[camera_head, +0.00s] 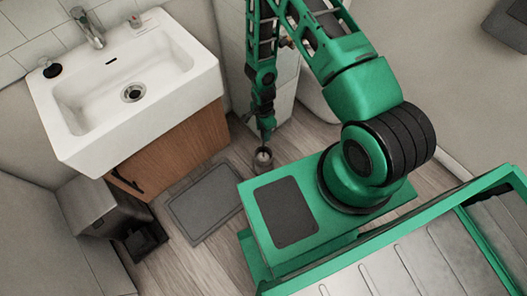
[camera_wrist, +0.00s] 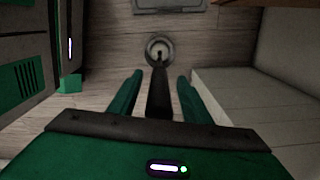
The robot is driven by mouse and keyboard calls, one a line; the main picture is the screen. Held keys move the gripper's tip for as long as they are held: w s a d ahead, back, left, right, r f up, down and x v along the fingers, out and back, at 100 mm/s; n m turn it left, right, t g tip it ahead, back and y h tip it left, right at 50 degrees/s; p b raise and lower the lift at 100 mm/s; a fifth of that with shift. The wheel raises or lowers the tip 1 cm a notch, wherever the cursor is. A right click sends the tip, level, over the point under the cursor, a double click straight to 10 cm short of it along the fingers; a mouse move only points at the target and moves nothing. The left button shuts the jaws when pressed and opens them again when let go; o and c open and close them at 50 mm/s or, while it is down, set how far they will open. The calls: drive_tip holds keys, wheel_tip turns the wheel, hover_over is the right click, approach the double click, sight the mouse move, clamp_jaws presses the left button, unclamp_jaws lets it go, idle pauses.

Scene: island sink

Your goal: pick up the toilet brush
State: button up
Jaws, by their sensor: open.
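The toilet brush (camera_wrist: 159,92) has a dark handle and stands in a round grey holder (camera_wrist: 160,48) on the wood floor. In the head view the holder (camera_head: 262,159) is a small grey cup beside my green base. My gripper (camera_wrist: 159,76) is open, with one green finger on each side of the handle. Gaps show between handle and fingers. In the head view my gripper (camera_head: 266,131) points down just above the holder and hides most of the handle. The brush head is hidden in the holder.
A white sink (camera_head: 150,85) on a wooden cabinet (camera_head: 175,150) stands left. A grey mat (camera_head: 203,203) lies on the floor before it. A grey bin (camera_head: 100,207) is at lower left. White boxy surfaces stand close behind my gripper.

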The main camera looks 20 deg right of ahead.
drive_tip(key=shift+f, duration=1.3)
clamp_jaws()
drive_tip(key=shift+r, duration=0.2)
